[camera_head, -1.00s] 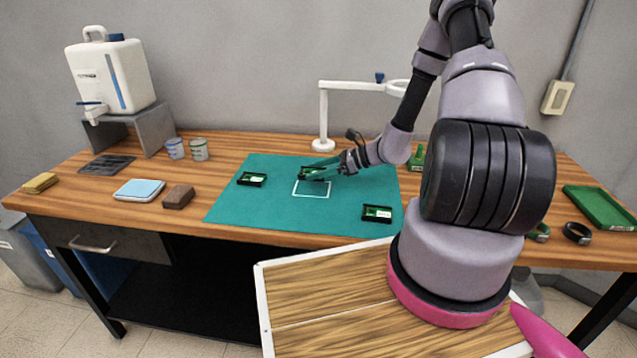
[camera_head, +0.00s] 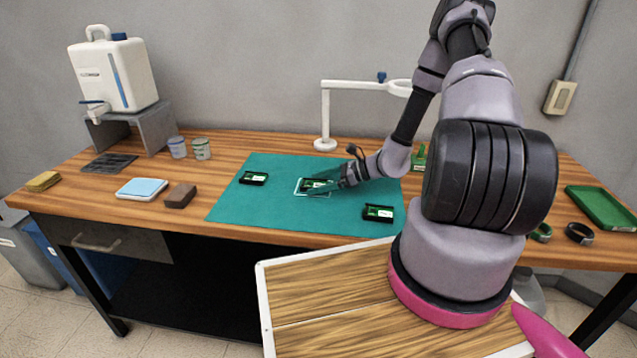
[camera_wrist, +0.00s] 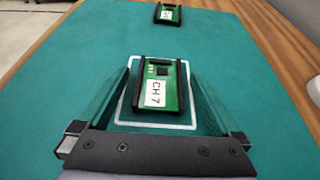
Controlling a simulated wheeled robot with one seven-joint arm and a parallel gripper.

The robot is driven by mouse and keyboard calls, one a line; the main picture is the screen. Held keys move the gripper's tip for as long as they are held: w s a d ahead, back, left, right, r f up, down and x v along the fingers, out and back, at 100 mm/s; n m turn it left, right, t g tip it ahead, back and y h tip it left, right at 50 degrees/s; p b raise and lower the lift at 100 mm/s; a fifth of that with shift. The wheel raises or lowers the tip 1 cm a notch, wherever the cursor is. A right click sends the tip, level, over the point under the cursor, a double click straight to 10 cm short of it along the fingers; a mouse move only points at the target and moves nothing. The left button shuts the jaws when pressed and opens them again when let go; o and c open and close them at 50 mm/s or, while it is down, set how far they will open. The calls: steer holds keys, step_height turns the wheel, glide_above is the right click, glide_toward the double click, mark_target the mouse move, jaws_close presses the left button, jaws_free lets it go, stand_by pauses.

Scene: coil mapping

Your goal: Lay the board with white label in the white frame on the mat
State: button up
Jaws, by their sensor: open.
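The green board with the white label (camera_wrist: 166,88), marked "CH 7", has dark side edges. It lies on the green mat within the white frame (camera_wrist: 122,108) in the wrist view; its far end is close to or over the frame's far line. In the head view the board (camera_head: 312,186) is partly hidden by my gripper (camera_head: 326,184). In the wrist view my gripper (camera_wrist: 162,84) is open, with one finger on each side of the board. Whether the fingers touch it is hard to tell.
Other boards with white labels lie on the mat (camera_head: 240,208), one at the left (camera_head: 253,178) and one at the right (camera_head: 378,212). A white lamp arm (camera_head: 326,115) stands behind the mat. The mat's front left is clear.

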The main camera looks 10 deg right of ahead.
steer(key=shift+d+r, duration=0.1)
steer(key=shift+r, duration=0.1)
steer(key=v, duration=1.1)
steer(key=shift+s+d+r, duration=0.15)
steer(key=shift+s+d, duration=0.05)
steer(key=shift+d, duration=0.1)
steer(key=s+a+r+n+g+h, duration=0.25)
steer(key=r+n, duration=0.35)
steer(key=r, duration=0.5)
steer(key=s+a+r+n+g+h, duration=0.1)
steer(key=s+a+r+n+h, duration=0.3)
steer(key=r, duration=0.7)
steer(key=s+r+n+t+h, duration=0.4)
steer(key=s+r+n, duration=0.4)
steer(key=s+r, duration=0.5)
step_height(320, 180, up, 5)
steer(key=shift+s+d+f+t, duration=0.15)
steer(key=shift+s+f+t, duration=0.1)
steer(key=shift+t, duration=0.6)
